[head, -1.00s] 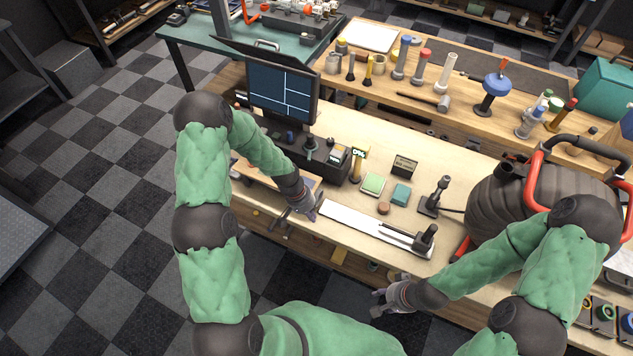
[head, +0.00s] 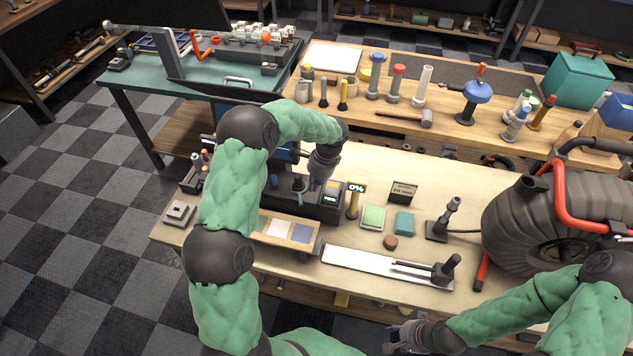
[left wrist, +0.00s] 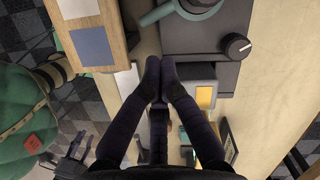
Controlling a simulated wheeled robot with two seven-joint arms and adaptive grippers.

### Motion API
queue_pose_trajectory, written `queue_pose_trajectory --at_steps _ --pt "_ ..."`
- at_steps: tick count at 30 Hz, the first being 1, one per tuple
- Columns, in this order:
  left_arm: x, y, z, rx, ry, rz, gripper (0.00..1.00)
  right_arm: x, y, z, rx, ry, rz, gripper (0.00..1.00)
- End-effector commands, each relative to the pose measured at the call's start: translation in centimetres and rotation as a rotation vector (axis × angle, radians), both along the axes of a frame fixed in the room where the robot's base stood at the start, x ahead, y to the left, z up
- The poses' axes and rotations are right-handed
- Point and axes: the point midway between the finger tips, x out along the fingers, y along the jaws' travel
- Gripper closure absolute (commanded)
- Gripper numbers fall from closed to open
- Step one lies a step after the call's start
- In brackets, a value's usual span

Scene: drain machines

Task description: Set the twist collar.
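A dark machine box (head: 313,211) stands on the near workbench, with a dark upright part (head: 298,186) on top. In the left wrist view, the box (left wrist: 200,38) carries a teal ring-shaped collar with a side arm (left wrist: 160,12), cut off by the top edge, and a black knob (left wrist: 236,46). My left gripper (head: 316,184) is over the box in the head view. In the left wrist view its fingertips (left wrist: 160,66) are together with nothing between them, beside the box's edge. My right gripper (head: 392,340) is open and empty at the bench's front edge.
A large ribbed drum (head: 530,225) fills the bench's right end.

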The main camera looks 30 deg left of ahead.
Motion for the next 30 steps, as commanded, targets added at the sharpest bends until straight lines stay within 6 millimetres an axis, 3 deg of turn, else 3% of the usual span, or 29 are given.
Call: queue_pose_trajectory --at_steps 6,12,30 --pt "-0.6 0.7 -3.8 -0.001 0.001 0.001 1.0 0.0 0.0 -0.8 0.0 0.0 0.0 0.6" --pt "-0.8 1.1 -5.5 -0.001 0.0 0.001 1.0 0.0 0.0 -1.1 0.0 0.0 0.0 0.6" --pt "-0.9 1.2 -5.9 -0.002 -0.001 -0.011 1.0 0.0 0.0 -1.0 0.0 0.0 0.0 0.6"
